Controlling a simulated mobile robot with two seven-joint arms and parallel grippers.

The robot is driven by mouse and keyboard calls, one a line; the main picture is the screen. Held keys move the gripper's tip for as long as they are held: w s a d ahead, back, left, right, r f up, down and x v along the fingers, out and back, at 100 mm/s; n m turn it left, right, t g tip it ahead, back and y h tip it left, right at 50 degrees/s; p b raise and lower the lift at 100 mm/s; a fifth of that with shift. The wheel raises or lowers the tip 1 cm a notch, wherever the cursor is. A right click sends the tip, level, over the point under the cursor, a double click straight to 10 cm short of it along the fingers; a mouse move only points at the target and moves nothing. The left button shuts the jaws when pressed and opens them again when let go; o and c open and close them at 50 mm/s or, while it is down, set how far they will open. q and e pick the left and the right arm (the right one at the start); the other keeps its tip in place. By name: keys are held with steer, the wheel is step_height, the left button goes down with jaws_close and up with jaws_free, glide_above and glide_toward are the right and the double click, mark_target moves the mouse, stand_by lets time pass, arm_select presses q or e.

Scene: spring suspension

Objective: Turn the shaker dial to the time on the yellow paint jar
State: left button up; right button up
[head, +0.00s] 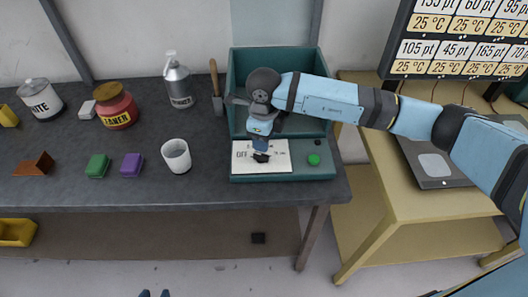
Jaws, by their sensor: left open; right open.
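The shaker is a teal open box (239,70) with a front ledge. On the ledge is a white dial plate (280,160) marked OFF at its left, with small marks around it. The black dial knob (261,158) is partly hidden under my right gripper (261,147), which points down just above or at it, jaws open; contact cannot be told. No clearly yellow jar shows; a red jar (117,108) has a brown lid and yellow lettering. No time is readable on it.
A green button (314,159) sits right of the dial plate. A white cup (176,156), a metal bottle (179,85), a brush (216,90), a white jar (40,100) and colored blocks stand left on the dark bench. A wooden table (400,210) is at right.

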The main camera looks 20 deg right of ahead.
mark_target(264, 155)
step_height(264, 155, down, 7)
steer(key=shift+r+p, duration=0.2)
steer(key=shift+p, duration=0.1)
jaws_close()
